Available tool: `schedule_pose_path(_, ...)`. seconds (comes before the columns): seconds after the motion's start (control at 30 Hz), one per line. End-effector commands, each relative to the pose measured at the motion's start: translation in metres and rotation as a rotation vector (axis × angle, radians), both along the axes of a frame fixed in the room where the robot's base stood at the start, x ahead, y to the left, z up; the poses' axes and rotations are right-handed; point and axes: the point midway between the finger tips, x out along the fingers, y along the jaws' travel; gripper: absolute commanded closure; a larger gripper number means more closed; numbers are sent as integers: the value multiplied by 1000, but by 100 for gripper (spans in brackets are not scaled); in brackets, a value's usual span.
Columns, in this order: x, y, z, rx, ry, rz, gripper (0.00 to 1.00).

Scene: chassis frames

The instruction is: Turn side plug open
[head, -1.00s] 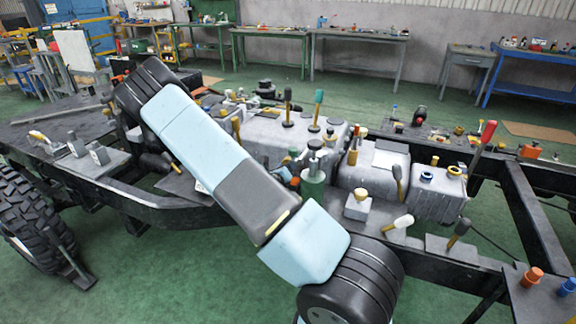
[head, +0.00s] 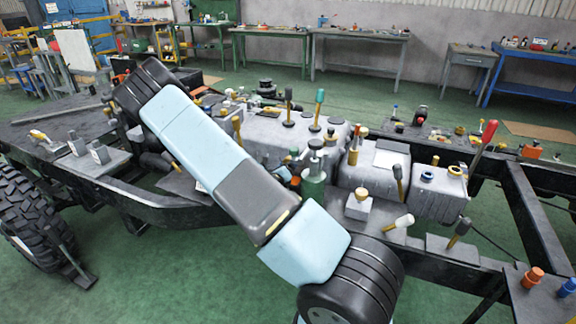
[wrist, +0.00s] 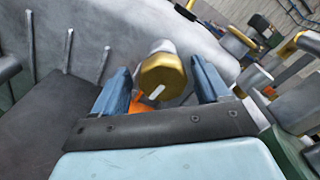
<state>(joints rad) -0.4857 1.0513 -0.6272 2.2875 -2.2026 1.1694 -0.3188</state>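The side plug (wrist: 170,70) is a gold, many-sided cap on a pale neck, with a white mark on its face. It shows in the middle of the wrist view, against a grey housing (wrist: 105,28). My gripper (wrist: 160,68) is open, with one blue finger to the left of the plug and one to the right. Gaps show between the plug and both fingers, so neither seems to touch it. In the head view my arm covers the area, and I cannot make out the gripper or the plug there.
An orange part (wrist: 140,106) lies just below the plug between the fingers. Grey fittings with gold tops (wrist: 235,42) crowd the right side of the wrist view. In the head view, a black chassis frame (head: 190,214) carries grey tanks and upright levers. Green floor is clear in front.

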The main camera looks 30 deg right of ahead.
Motion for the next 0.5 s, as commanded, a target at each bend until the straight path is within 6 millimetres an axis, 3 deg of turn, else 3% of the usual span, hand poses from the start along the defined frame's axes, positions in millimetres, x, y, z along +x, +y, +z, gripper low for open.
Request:
schedule_pose_path(0.27, -1, 1, 1, -1, -2, -1, 25)
schedule_pose_path(0.5, -19, 24, 0, 0, 0, 0, 25)
